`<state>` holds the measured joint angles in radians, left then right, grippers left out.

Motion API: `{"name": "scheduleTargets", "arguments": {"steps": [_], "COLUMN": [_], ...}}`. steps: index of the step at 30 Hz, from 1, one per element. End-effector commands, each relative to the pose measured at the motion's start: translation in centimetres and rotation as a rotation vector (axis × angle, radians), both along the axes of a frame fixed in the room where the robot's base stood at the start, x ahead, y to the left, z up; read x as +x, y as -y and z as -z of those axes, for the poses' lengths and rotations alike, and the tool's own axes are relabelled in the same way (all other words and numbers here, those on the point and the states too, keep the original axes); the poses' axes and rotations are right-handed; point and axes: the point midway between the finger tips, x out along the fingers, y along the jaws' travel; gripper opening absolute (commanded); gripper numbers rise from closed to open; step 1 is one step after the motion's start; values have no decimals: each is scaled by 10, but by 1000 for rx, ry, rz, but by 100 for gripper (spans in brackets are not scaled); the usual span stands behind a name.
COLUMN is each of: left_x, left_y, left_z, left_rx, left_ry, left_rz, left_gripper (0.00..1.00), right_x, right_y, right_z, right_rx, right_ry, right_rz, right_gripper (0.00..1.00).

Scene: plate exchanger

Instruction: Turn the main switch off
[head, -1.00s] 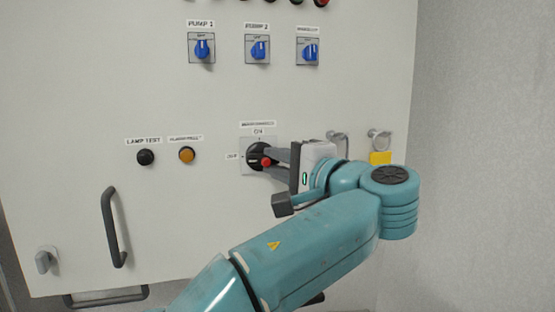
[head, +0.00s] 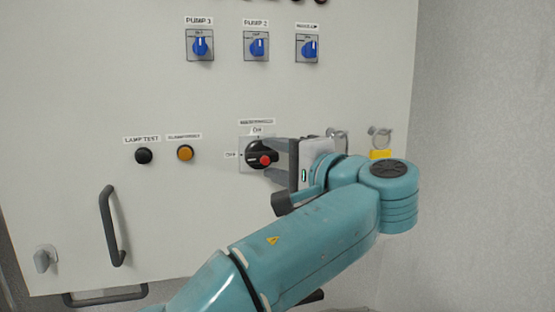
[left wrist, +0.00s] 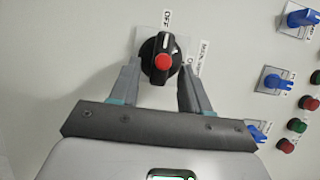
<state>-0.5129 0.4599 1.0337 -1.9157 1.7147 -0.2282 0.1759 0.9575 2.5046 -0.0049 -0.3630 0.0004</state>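The main switch (head: 258,155) is a black rotary knob with a red centre on a pale square plate. In the head view its white pointer lies to the left, toward the OFF label. In the left wrist view the switch (left wrist: 160,58) has its white mark pointing up at the OFF label. My left gripper (head: 274,159) is just right of the knob. The left wrist view shows its two fingers (left wrist: 159,80) spread apart, one on each side of the knob's lower part, with gaps between. My right gripper is not in view.
Blue selector switches (head: 257,47) sit above on the cabinet door. A black button (head: 143,156) and an orange button (head: 185,153) are to the left. A dark door handle (head: 110,226) is lower left. A yellow padlock (head: 380,154) hangs at the right.

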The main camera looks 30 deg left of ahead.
Motion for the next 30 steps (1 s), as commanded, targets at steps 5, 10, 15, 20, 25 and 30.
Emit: {"name": "scheduleTargets", "arguments": {"steps": [5, 10, 15, 20, 25, 30], "left_x": [-2, -12, -27, -38, -46, -49], "left_y": [10, 45, 89, 125, 147, 155], "left_z": [2, 3, 1, 0, 0, 0], "left_rx": [0, 0, 0, 0, -1, -1], "left_ry": [-1, -1, -1, 0, -1, 0], "left_rz": [2, 6, 5, 4, 1, 0], "left_gripper": [47, 47, 47, 47, 47, 47], "right_x": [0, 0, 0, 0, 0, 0], "right_y": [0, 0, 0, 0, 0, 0], "right_z": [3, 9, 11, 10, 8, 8], "right_rx": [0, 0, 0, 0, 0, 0], "right_ry": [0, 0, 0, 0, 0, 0], "right_rz": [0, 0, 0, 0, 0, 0], "right_gripper": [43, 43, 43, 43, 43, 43]}}
